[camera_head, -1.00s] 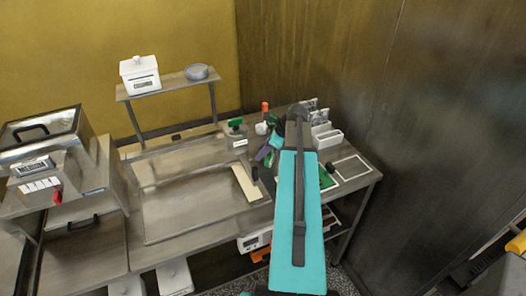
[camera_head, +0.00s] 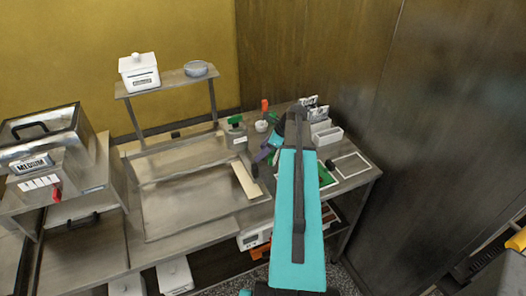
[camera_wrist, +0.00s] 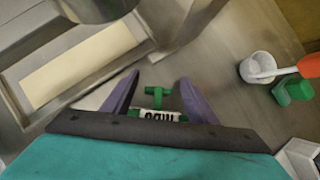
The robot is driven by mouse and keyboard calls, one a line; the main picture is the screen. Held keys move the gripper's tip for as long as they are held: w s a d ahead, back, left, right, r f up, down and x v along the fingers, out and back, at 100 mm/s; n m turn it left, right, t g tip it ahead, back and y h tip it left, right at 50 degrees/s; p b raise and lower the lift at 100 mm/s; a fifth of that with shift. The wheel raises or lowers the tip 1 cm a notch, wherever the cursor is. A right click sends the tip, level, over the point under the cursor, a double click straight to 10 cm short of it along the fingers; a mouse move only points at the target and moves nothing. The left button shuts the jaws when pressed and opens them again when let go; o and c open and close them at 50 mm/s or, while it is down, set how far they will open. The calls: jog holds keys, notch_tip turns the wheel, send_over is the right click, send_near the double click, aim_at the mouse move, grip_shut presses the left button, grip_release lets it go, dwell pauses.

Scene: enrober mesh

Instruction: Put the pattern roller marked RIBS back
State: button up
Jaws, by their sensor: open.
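My gripper (camera_wrist: 158,100) has two purple fingers, set apart. Between them in the wrist view is a green piece (camera_wrist: 157,92) with a white label. The label's dark lettering is turned and partly hidden by my gripper's dark edge, so I cannot tell whether it reads RIBS. I cannot tell whether either finger touches the piece. In the head view my gripper (camera_head: 267,152) is low over the right part of the bench, largely hidden by my teal arm. No roller marked RIBS can be made out there.
A white cup (camera_wrist: 258,68) with an orange-handled tool and a green block (camera_wrist: 295,90) are right of my gripper. A cream strip (camera_head: 246,181) lies by the steel tray (camera_head: 190,215). White bins (camera_head: 327,136) and a white outlined area (camera_head: 351,166) are at the bench's right.

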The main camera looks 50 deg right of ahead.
aim_at(277, 156)
jog(key=shift+r, duration=0.75)
jog(key=b+v, duration=0.2)
jog(key=v, duration=1)
jog(key=shift+b, duration=0.4)
jog(key=shift+f, duration=0.1)
